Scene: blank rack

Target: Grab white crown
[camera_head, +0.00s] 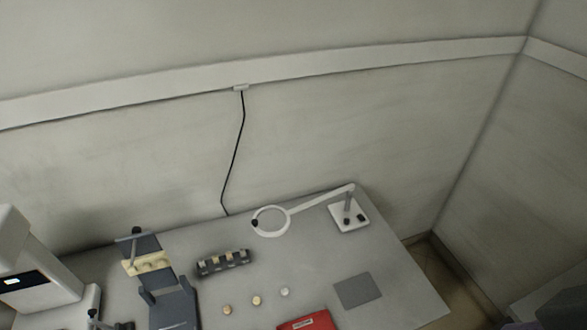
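A small white round piece (284,292), which looks like the white crown, lies on the grey table (320,262). It is the rightmost of three small pieces in a slanting row. A cream piece (256,300) and a tan piece (227,310) lie to its left. The pieces are too small here to make out their shape in detail. Nothing touches or covers the white piece. I cannot make out either of my grippers in the head view.
A dark rack (222,263) with several light blocks stands behind the pieces. A dark stand (172,300) and white machine (40,275) are left. A red box (304,322), grey pad (357,291) and ring lamp (288,219) are nearby. Table is clear around the white piece.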

